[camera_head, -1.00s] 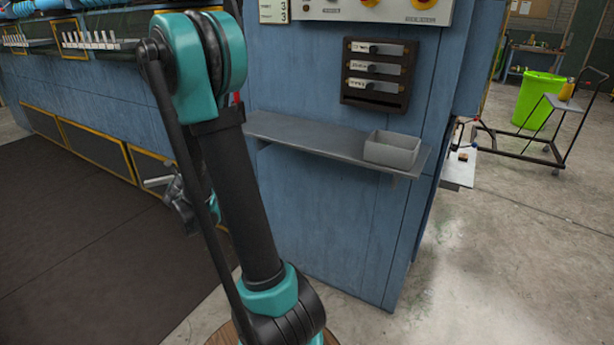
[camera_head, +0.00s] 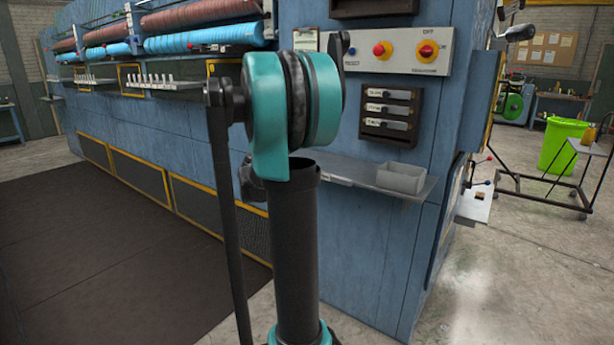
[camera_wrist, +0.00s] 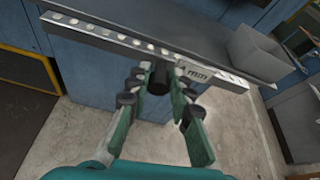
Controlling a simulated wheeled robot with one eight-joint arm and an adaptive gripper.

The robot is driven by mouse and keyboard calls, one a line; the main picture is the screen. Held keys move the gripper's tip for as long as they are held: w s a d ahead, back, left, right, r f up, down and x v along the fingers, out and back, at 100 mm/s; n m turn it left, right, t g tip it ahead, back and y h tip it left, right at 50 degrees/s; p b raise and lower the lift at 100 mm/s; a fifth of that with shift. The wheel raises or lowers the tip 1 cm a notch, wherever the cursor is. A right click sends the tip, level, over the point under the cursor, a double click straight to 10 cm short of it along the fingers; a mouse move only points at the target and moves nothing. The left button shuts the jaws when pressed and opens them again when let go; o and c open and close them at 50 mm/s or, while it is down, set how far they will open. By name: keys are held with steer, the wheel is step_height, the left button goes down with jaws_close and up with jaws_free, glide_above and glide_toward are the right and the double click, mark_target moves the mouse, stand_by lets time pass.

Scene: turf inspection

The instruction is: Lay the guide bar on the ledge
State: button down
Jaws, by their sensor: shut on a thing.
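The guide bar (camera_wrist: 120,40) is a pale metal strip with a row of round holes and a black knob, running across the wrist view. My gripper (camera_wrist: 160,84) is shut on its knob. The grey ledge (camera_wrist: 192,30) lies just beyond the bar, and the bar runs roughly along its front edge. I cannot tell whether bar and ledge touch. In the head view the ledge (camera_head: 345,171) sticks out from the blue machine, its left part hidden by my arm. My gripper and the bar are mostly hidden behind my arm there.
A grey open bin (camera_head: 401,178) sits on the ledge's right end; it also shows in the wrist view (camera_wrist: 262,52). A dark rack (camera_head: 390,116) hangs on the wall above the ledge. A dark mat (camera_head: 110,245) covers the floor at left.

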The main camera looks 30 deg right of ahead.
steer(key=shift+s+d+r, duration=0.2)
steer(key=shift+d, duration=0.1)
steer(key=w+r+x, duration=0.1)
steer(key=x, duration=1.1)
steer(key=shift+d+r, duration=0.15)
steer(key=shift+r, duration=0.15)
stand_by(0.6)
steer(key=shift+d+f, duration=0.1)
steer(key=shift+f, duration=0.2)
stand_by(1.4)
steer(key=c, duration=1.3)
jaws_free()
